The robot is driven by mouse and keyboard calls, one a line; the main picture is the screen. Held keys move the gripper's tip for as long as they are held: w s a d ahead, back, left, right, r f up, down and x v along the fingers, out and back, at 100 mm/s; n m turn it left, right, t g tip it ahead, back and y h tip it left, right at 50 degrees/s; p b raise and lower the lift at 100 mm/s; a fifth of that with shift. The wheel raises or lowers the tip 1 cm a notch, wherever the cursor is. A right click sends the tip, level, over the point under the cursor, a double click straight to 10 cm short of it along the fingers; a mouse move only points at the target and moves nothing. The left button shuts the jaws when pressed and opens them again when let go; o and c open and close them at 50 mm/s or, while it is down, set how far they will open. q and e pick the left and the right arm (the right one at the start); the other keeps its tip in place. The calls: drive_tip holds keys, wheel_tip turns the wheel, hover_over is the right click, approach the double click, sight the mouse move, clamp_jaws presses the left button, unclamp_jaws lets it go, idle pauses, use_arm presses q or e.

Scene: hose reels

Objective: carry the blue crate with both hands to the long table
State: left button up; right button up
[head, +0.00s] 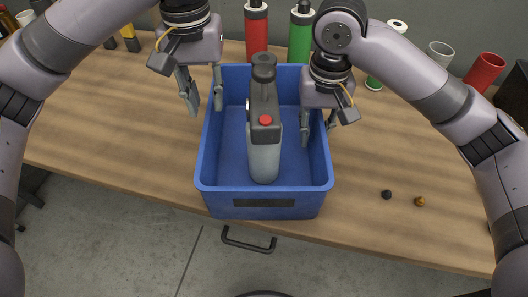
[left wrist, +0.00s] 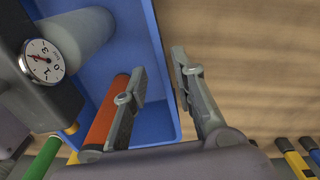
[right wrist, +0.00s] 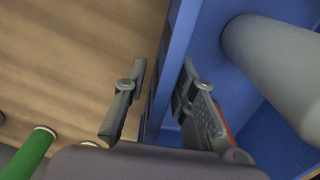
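The blue crate (head: 264,199) stands on a wooden tabletop near its front edge. A grey device (head: 264,155) with a dark head and red button stands in it; its round dial (left wrist: 41,62) shows in the left wrist view. An orange cylinder (left wrist: 108,112) also appears inside the crate in that view. My left gripper (head: 204,97) is open at the crate's left wall, one finger on each side of it. My right gripper (head: 319,127) is open at the right wall, also with a finger on each side. Both wrist views show gaps between fingers and wall.
The wooden tabletop (head: 110,140) has free room left of the crate. A red bottle (head: 257,35) and a green bottle (head: 300,35) stand behind it. A black knob (head: 386,194) and a brass piece (head: 420,201) lie right. A dark handle (head: 249,240) sits below the front edge.

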use_arm(q)
drive_tip(key=shift+r, duration=0.4)
use_arm(e)
drive_tip(key=shift+r, duration=0.25)
wheel_tip(320, 180, up, 12)
drive_tip(key=shift+f, duration=0.25)
